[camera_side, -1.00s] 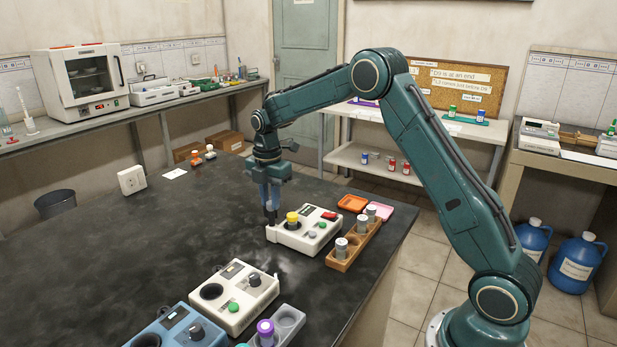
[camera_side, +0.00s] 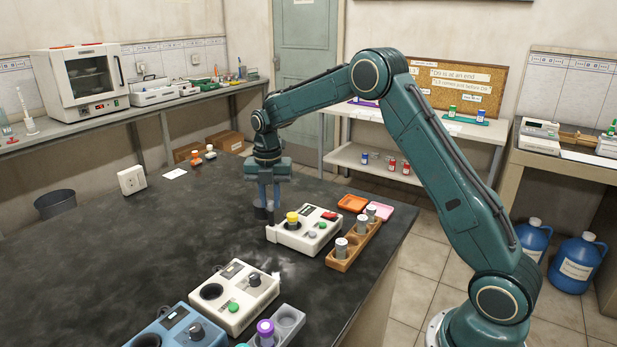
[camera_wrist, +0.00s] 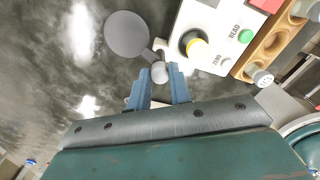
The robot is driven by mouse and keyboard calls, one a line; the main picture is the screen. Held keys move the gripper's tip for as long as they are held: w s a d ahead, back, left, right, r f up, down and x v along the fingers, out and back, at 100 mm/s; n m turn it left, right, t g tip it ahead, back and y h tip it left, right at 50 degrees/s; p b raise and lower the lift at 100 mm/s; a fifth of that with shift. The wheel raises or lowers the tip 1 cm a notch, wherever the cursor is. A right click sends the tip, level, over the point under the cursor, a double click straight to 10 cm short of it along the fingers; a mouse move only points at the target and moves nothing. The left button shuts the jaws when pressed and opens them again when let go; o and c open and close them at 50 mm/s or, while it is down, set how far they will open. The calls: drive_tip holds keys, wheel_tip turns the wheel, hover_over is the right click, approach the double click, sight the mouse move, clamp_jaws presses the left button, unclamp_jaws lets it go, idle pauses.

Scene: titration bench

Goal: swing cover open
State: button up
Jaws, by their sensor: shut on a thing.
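The white meter (camera_side: 285,238) stands on the dark bench, with a yellow-capped vial (camera_side: 292,216) upright in its well. The cover, a round dark grey disc (camera_wrist: 127,34) with a short arm, lies out beside the meter in the wrist view, clear of the well. It also shows as a dark shape (camera_side: 260,211) by my fingers in the side view. My gripper (camera_wrist: 160,78) is shut on the small grey knob (camera_wrist: 160,72) at the near end of the cover's arm. In the side view my gripper (camera_side: 270,214) points down at the meter's left edge.
A second white meter (camera_side: 232,312) and a blue one (camera_side: 165,335) stand in front.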

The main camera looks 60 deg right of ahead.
drive_tip(key=o, duration=1.3)
drive_tip(key=shift+o, duration=0.2)
drive_tip(key=shift+r, duration=0.1)
drive_tip(key=shift+r, duration=3.4)
drive_tip(key=shift+r, duration=0.1)
